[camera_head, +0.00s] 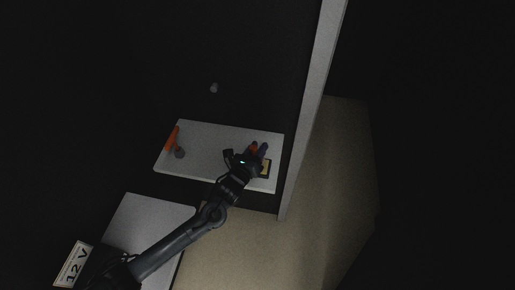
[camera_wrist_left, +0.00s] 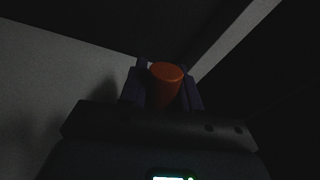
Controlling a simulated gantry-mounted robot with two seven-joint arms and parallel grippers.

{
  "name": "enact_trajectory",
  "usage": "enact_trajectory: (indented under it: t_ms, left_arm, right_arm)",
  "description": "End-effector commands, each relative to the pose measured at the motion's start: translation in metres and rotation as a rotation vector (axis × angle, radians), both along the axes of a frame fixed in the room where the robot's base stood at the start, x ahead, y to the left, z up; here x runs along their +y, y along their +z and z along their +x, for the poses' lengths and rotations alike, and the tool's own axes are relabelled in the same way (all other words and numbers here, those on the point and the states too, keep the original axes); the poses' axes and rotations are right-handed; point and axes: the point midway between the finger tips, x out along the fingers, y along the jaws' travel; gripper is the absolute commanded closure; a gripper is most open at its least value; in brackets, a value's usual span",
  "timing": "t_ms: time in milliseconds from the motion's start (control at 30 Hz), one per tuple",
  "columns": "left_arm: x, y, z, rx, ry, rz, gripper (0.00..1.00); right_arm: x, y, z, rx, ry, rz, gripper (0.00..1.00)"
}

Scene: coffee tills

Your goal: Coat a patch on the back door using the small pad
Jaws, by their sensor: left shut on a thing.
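My left gripper (camera_head: 258,150) is over the right end of a white shelf (camera_head: 218,150). It is shut on an orange, round-topped handle, which stands between the fingers in the left wrist view (camera_wrist_left: 165,85). The handle's lower end is hidden, so I cannot tell whether it is the small pad. A small yellow and black thing (camera_head: 266,168) lies on the shelf beside the gripper. A dark panel (camera_head: 255,70) rises behind the shelf; I cannot tell for sure that it is the back door. My right gripper is not in view.
An orange, long thing (camera_head: 172,139) and a small round grey thing (camera_head: 180,153) are at the shelf's left end. A pale upright edge (camera_head: 308,110) stands close to the right of the shelf. The scene is dim.

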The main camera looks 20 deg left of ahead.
Motion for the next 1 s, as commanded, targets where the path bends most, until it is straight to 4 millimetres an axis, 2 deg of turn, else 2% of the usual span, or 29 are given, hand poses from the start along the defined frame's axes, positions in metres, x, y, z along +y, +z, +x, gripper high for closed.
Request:
enact_trajectory:
  t_ms: [1000]
  left_arm:
    - [0.0002,-0.0086,0.0,0.0,0.0,0.0,0.99]
  right_arm:
    - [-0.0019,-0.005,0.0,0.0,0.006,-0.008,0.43]
